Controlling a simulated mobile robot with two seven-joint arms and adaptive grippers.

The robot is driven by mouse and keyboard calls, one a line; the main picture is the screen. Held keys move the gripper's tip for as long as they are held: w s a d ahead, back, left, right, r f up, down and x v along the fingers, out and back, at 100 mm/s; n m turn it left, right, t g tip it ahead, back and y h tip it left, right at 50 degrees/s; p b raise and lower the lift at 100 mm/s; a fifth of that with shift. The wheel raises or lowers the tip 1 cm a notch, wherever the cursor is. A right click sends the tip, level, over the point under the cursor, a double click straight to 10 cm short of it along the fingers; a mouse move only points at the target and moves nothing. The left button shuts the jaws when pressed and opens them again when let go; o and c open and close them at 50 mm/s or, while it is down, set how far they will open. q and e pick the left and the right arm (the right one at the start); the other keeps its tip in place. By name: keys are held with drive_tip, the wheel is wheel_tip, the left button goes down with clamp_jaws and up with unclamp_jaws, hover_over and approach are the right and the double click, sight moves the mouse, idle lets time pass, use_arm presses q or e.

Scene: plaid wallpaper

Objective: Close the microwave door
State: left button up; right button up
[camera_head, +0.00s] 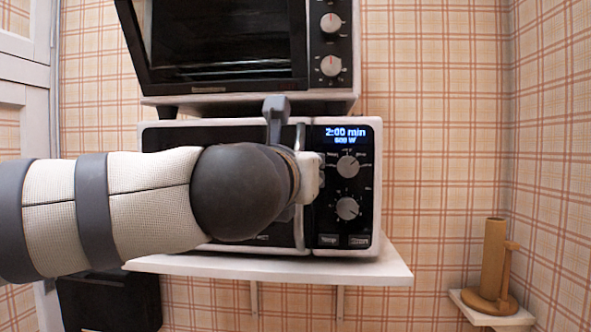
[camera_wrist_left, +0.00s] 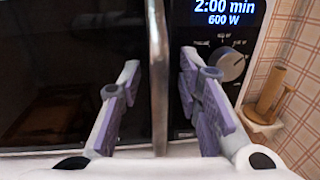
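The microwave (camera_head: 372,215) stands on a white wall shelf, its front facing me. Its dark door (camera_head: 215,133) looks flush or nearly flush with the control panel; a small gap cannot be ruled out. My left gripper (camera_head: 308,178) is at the door's right side, and my arm hides much of the door. In the left wrist view the fingers (camera_wrist_left: 159,80) are open, one on each side of the vertical door handle (camera_wrist_left: 158,40), with gaps between them and the bar. The handle's top also shows in the head view (camera_head: 300,136). My right gripper is not in view.
A toaster oven (camera_head: 330,60) sits directly above the microwave. The white shelf (camera_head: 375,270) juts out below it. A wooden holder (camera_head: 493,262) stands on a small shelf at the lower right. The space right of the microwave is clear.

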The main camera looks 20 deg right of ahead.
use_arm(q)
drive_tip(key=v, duration=1.1)
drive_tip(key=shift+s+a, duration=0.2)
